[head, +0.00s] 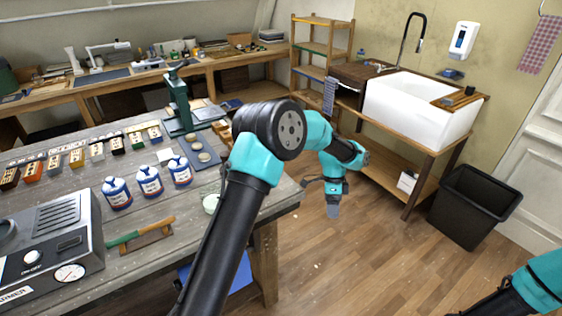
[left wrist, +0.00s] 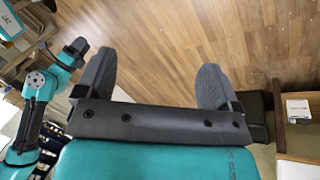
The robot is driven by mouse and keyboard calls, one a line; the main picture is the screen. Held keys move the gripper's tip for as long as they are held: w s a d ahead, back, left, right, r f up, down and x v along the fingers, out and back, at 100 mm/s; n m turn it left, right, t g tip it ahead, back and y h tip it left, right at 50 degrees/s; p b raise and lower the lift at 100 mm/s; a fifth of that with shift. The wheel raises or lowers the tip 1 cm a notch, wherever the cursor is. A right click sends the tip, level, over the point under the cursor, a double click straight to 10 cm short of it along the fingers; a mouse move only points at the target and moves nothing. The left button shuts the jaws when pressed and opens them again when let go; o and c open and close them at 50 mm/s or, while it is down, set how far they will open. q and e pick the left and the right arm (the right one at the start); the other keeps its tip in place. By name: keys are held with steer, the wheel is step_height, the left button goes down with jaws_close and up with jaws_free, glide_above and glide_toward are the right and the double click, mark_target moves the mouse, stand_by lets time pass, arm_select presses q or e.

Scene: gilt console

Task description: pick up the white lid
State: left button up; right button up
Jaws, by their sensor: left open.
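A small pale round thing (head: 210,202) lies at the right edge of the grey workbench, partly hidden behind my left arm in the head view. It may be the white lid, but it is too small to be sure. My left gripper (head: 333,211) hangs pointing down over the wooden floor, off to the right of the bench and well apart from that thing. In the left wrist view its two dark fingers (left wrist: 156,66) are wide apart with only floor between them. Part of my right arm shows at the lower right of the head view, without its gripper.
The workbench (head: 130,267) holds blue-and-white bottles (head: 149,181), a green press (head: 179,105), a green-handled tool (head: 140,236) and a grey machine (head: 52,240). A white sink (head: 415,105) and black bin (head: 472,207) stand right. Floor between is clear.

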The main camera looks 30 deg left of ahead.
arm_select(q)
steer(key=w+a+r+n+t+y, duration=0.1)
steer(key=w+a+r, duration=0.2)
steer(key=a+r, duration=0.8)
steer(key=w+a+r+n+t+y, duration=0.1)
steer(key=w+a+r, duration=0.3)
steer(key=a+r, duration=0.7)
steer(key=a+t, duration=0.1)
steer(key=a, duration=0.8)
steer(key=shift+a+r+n+t, duration=0.15)
steer(key=shift+r+n+t, duration=0.15)
steer(key=shift+r+n, duration=0.1)
steer(key=shift+f, duration=0.15)
step_height(320, 180, down, 12)
steer(key=shift+f, duration=0.1)
